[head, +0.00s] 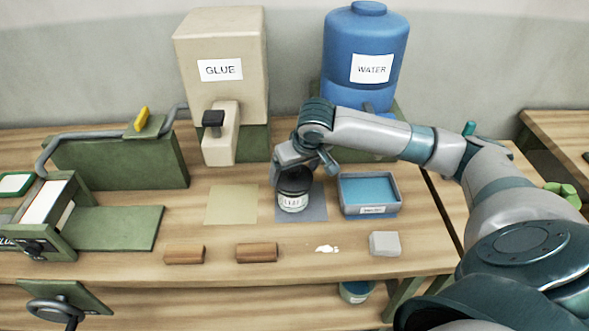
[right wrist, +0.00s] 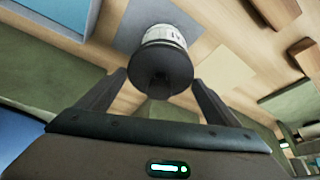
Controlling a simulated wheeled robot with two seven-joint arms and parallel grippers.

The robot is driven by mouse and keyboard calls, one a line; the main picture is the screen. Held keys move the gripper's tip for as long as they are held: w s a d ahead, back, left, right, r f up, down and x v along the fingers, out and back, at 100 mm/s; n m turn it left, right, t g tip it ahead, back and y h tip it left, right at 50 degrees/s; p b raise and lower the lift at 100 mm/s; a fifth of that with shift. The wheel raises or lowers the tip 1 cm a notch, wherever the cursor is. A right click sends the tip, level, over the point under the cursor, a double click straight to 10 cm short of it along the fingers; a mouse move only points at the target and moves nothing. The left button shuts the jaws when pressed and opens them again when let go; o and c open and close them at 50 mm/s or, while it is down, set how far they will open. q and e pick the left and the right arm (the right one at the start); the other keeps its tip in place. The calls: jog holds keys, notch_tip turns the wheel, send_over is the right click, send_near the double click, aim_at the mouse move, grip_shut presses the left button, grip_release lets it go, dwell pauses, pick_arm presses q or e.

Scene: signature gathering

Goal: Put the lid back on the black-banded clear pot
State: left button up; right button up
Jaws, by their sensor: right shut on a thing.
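The clear pot (head: 292,201) with a white label stands on a grey-blue mat in the middle of the bench. Its dark lid (right wrist: 161,68) shows end-on in the right wrist view, with the pot's pale label (right wrist: 163,35) just behind it. My right gripper (head: 293,172) points down over the pot. In the right wrist view its two fingers (right wrist: 158,78) flank the dark lid and are shut on it. The lid is in line with the pot's top; I cannot tell whether it is fully seated. My left gripper is not in view.
A blue-filled tray (head: 369,210) stands close right of the pot, and a tan mat (head: 231,204) lies left. The glue dispenser (head: 220,95) and water tank (head: 366,60) stand behind. Two brown blocks (head: 257,252), a white spill (head: 327,249) and a grey block (head: 384,243) lie in front.

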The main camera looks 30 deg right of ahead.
jog(key=shift+p, duration=0.6)
dwell(0.8)
dwell(0.4)
jog(key=o, duration=0.9)
jog(key=shift+r+p, duration=3.45)
jog(key=shift+p, duration=0.75)
grip_shut()
